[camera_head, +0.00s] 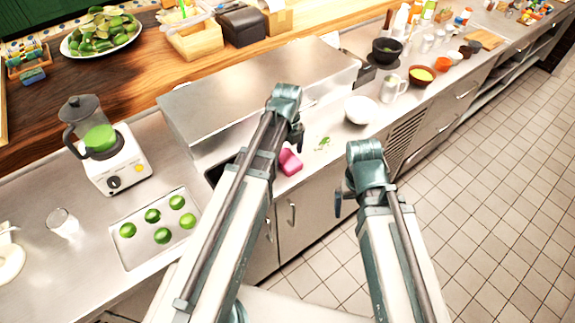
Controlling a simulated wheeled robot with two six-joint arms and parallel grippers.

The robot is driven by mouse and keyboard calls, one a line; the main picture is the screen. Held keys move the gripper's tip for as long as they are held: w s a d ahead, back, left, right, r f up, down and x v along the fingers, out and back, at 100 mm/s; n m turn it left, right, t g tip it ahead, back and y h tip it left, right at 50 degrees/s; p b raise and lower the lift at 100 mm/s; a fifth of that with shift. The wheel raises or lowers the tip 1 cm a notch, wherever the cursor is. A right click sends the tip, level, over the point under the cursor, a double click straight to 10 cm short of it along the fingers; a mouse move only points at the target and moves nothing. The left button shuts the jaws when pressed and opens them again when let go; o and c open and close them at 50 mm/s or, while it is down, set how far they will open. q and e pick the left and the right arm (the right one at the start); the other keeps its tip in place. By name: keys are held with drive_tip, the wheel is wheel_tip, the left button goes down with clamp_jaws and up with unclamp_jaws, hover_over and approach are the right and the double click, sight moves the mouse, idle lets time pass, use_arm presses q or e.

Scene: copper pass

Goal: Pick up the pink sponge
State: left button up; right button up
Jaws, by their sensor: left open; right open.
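The pink sponge (290,162) lies near the front edge of the steel counter (330,150), close to the dark sink opening. My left arm hides part of its left side. My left gripper (297,137) is open and just above the sponge, small and partly hidden by its own wrist; I cannot tell whether it touches the sponge. My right gripper (339,203) is open and empty, in front of the counter and over the floor side, apart from the sponge.
A raised steel box (260,85) stands behind the sponge. Green scraps (323,143) and a white bowl (362,110) are to its right. A blender (105,150) and a tray (130,220) of limes are at left. The tiled floor at right is clear.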

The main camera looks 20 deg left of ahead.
sight(287, 159)
use_arm(q)
wheel_tip(287, 159, down, 3)
drive_tip(key=shift+w+a+f+b, duration=0.1)
drive_tip(key=shift+b, duration=1)
use_arm(e)
wheel_tip(287, 159, down, 3)
use_arm(q)
drive_tip(key=shift+c, duration=0.2)
drive_tip(key=c, duration=1.2)
